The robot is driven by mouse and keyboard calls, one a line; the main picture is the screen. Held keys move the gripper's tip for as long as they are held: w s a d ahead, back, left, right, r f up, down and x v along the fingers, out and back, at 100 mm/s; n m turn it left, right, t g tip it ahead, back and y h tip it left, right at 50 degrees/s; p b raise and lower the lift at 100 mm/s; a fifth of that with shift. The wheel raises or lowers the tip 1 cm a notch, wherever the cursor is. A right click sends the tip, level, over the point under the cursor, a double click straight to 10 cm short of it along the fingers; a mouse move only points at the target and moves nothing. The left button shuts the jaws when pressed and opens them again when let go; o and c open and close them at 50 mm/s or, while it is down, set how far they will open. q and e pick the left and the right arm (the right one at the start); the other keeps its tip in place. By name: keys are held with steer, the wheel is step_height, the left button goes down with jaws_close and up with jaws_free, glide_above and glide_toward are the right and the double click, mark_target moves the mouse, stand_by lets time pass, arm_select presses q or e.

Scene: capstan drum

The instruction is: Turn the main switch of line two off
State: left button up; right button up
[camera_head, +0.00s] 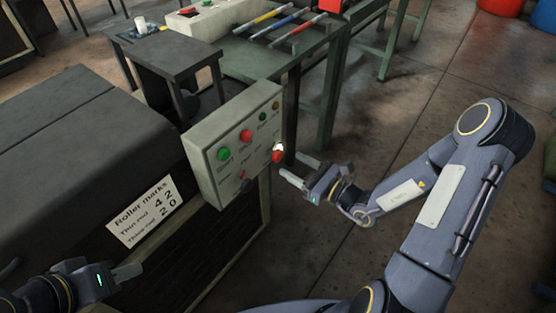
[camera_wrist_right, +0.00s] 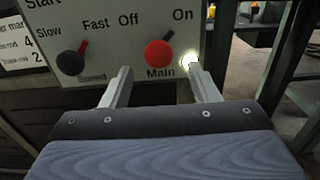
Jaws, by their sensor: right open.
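A pale control box (camera_head: 205,165) carries buttons and knobs on its front. The red main knob (camera_wrist_right: 158,54), labelled "Main", has its pointer tilted up and right towards "On". It also shows in the head view (camera_head: 277,157), low on the box's right. A lit white lamp (camera_wrist_right: 190,61) sits beside it. My right gripper (camera_head: 302,170) is open and empty in front of the box; in the wrist view its fingers are spread below and either side of the knob, with no visible contact. My left gripper (camera_head: 122,274) is at the lower left, its jaw gap unclear. I see no line number.
A black speed knob (camera_wrist_right: 70,62) marked Slow and Fast is left of the main knob. Green and red buttons (camera_head: 246,136) are above. A dark machine cover (camera_head: 80,140) fills the left. A green table (camera_head: 245,60) with coloured rods is behind. Floor to the right is open.

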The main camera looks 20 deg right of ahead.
mark_target(280, 158)
steer(key=x, duration=0.6)
steer(key=shift+w+a, duration=0.15)
steer(key=shift+b, duration=0.3)
steer(key=c, duration=0.9)
